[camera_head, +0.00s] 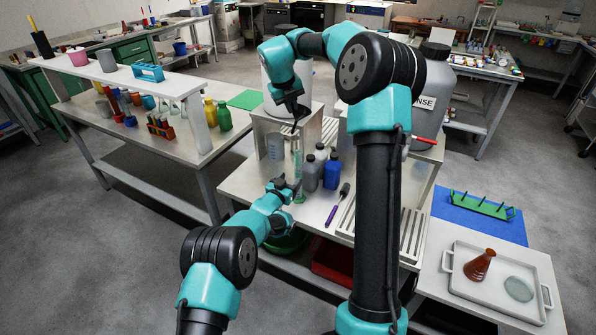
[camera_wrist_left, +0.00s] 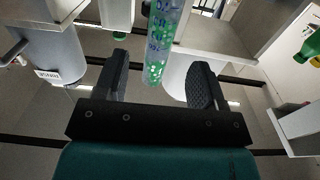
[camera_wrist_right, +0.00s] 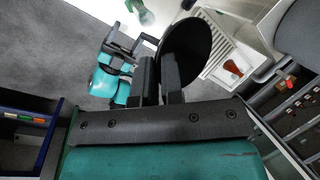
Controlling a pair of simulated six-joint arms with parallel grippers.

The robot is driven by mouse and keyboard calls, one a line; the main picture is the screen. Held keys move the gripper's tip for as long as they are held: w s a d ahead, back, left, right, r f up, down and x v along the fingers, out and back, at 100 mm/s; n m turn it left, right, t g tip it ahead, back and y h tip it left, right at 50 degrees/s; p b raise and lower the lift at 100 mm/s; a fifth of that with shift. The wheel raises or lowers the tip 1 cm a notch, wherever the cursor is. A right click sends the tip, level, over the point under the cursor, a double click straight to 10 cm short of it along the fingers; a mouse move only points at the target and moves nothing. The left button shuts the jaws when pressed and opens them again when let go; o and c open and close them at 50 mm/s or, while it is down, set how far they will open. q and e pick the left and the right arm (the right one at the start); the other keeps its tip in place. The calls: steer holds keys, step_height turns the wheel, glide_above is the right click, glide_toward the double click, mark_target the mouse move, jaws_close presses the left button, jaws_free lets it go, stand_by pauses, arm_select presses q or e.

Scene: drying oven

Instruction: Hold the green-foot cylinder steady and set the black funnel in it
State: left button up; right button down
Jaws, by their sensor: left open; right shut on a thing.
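The clear cylinder (camera_head: 297,158) stands upright on the bench, with its green foot (camera_head: 299,198) at the bottom. In the left wrist view the cylinder (camera_wrist_left: 162,42) shows green and blue markings and lies beyond and between the fingers. My left gripper (camera_head: 287,186) is open low beside the cylinder; I cannot tell whether it touches it. My right gripper (camera_head: 297,122) is above the cylinder and shut on the black funnel (camera_wrist_right: 187,52), whose wide dark cone shows in the right wrist view. In the head view the funnel is hard to make out against the gripper.
Grey bottles (camera_head: 311,172) and a blue bottle (camera_head: 332,170) stand close right of the cylinder. A beaker (camera_head: 275,147) is behind it to the left. A purple-handled brush (camera_head: 337,206) lies at the front. A white tray (camera_head: 463,292) is at the right.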

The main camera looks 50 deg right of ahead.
mark_target(297, 172)
arm_select(q)
steer(key=shift+x, duration=3.6)
steer(key=c, duration=1)
arm_select(e)
steer(key=shift+w+a+f+g+h, duration=0.15)
steer(key=shift+f+g+h, duration=0.2)
steer(key=shift+f+h, duration=0.2)
steer(key=shift+w+a+f+g+h, duration=0.1)
steer(key=shift+a+f+g+h, duration=0.15)
steer(key=shift+f+h, duration=0.35)
steer(key=shift+w+a+f+g+h, duration=0.1)
steer(key=shift+f+g+h, duration=0.3)
steer(key=shift+f+h, duration=0.15)
